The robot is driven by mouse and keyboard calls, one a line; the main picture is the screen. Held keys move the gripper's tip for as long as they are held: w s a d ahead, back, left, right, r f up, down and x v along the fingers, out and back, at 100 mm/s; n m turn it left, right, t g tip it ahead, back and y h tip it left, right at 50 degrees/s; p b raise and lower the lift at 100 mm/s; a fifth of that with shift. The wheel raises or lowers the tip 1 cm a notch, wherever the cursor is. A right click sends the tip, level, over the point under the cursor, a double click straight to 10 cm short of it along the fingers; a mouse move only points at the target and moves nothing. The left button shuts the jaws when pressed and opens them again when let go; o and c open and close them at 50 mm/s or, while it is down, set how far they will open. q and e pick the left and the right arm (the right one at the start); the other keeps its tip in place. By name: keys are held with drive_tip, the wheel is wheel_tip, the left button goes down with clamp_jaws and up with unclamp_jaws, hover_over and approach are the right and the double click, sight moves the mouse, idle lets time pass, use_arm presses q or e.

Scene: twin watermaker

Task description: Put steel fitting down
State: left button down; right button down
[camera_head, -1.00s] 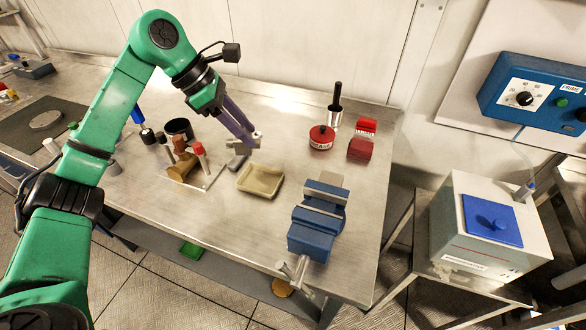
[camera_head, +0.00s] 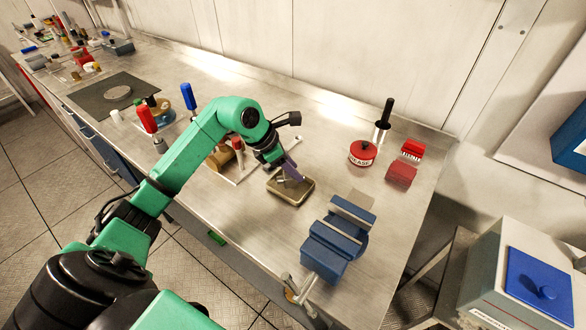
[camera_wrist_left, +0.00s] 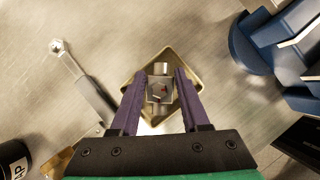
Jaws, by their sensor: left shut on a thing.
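The steel fitting (camera_wrist_left: 159,90) is a small metal block with short round ends, between the purple fingers of my left gripper (camera_wrist_left: 160,92) in the left wrist view. My left gripper (camera_head: 291,174) is shut on it, over the shallow tan tray (camera_head: 300,196) in the head view. The tray's rim (camera_wrist_left: 187,62) surrounds the fitting in the left wrist view. I cannot tell whether the fitting touches the tray floor. In the head view the fitting is mostly hidden by the fingers. My right gripper is not in view.
A blue vise (camera_head: 328,249) stands close to the right of the tray. A red grease tin (camera_head: 362,153) and red blocks (camera_head: 403,173) are farther right. A rack with a brass piece (camera_head: 219,156) is left. A wrench-like tool (camera_wrist_left: 84,80) lies beside the tray.

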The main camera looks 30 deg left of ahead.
use_arm(q)
drive_tip(key=shift+f, duration=0.5)
drive_tip(key=shift+a+f, duration=0.1)
drive_tip(key=shift+f, duration=0.1)
drive_tip(key=shift+c, duration=1.9)
unclamp_jaws()
